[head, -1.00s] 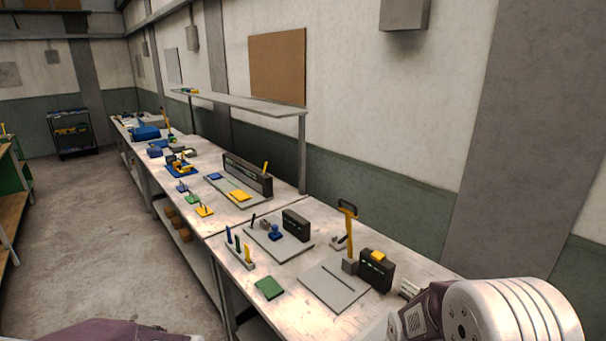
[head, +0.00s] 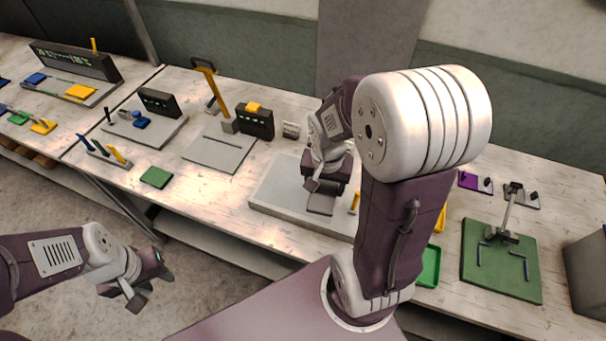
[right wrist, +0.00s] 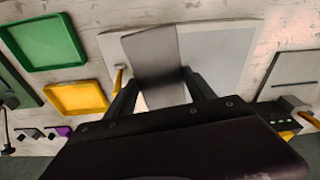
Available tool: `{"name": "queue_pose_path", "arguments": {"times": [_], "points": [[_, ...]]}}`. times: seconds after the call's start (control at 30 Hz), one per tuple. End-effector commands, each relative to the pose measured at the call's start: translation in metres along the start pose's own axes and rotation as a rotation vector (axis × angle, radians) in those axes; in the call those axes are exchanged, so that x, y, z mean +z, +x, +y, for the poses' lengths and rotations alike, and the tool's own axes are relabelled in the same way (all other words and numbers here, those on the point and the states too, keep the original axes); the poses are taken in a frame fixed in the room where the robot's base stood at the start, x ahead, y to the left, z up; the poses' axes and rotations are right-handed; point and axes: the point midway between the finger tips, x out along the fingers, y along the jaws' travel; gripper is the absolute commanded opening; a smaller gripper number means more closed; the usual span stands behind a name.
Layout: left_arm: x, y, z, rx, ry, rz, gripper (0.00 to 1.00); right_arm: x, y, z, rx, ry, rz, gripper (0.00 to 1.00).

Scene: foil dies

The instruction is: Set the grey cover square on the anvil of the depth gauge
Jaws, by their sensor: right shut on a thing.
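My right gripper (head: 322,190) is over a large light grey plate (head: 268,195) on the bench. In the right wrist view its two fingers (right wrist: 165,92) are shut on the flat grey cover (right wrist: 153,50), which lies over that plate; I cannot tell whether it touches. The cover also shows below the gripper in the head view (head: 321,203). I cannot tell for sure which fixture is the depth gauge, and no anvil shows clearly; my right arm hides part of the plate. My left gripper (head: 150,286) is open and empty, off the bench front.
A green pad (head: 156,177) lies near the front edge.

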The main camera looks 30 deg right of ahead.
Motion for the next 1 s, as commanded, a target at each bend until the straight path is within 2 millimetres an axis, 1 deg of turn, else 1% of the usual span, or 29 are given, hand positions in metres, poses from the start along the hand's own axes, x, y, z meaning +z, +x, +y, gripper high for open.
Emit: {"name": "queue_pose_path", "arguments": {"times": [0.03, 0.1, 0.2, 0.3, 0.37, 0.47, 0.7, 0.8, 0.9, 1.0], "points": [[0.0, -0.001, 0.0, 0.0, 0.0, 0.0, 0.36, -0.009, -0.008, 0.01, 0.004, 0.043, 0.006, 0.14], [0.0, -0.001, 0.0, 0.0, 0.0, 0.0, 0.36, -0.018, -0.015, 0.021, 0.011, 0.088, 0.004, 0.14], [0.0, -0.001, 0.0, 0.0, 0.0, 0.0, 0.36, -0.025, -0.021, 0.031, 0.018, 0.128, 0.002, 0.14], [0.0, -0.001, 0.0, 0.0, 0.0, 0.0, 0.36, -0.025, -0.021, 0.034, 0.021, 0.137, 0.0, 0.14], [0.0, -0.001, 0.0, 0.0, 0.0, 0.0, 0.36, -0.026, -0.018, 0.031, 0.021, 0.134, -0.001, 0.14], [0.0, -0.001, 0.0, 0.0, 0.0, 0.0, 0.36, -0.029, -0.007, 0.015, 0.022, 0.127, -0.004, 0.14], [-0.001, -0.007, 0.0, 0.0, 0.0, 0.0, 0.36, -0.046, 0.033, -0.045, 0.023, 0.126, -0.003, 0.14], [-0.001, -0.009, 0.0, 0.0, 0.0, 0.0, 0.36, -0.051, 0.046, -0.063, 0.021, 0.129, -0.002, 0.14], [-0.001, -0.01, 0.0, 0.0, 0.0, 0.0, 0.36, -0.054, 0.053, -0.073, 0.021, 0.131, 0.0, 0.14], [-0.001, -0.01, 0.0, 0.0, 0.0, 0.0, 0.36, -0.055, 0.056, -0.076, 0.021, 0.131, 0.0, 0.14]]}}
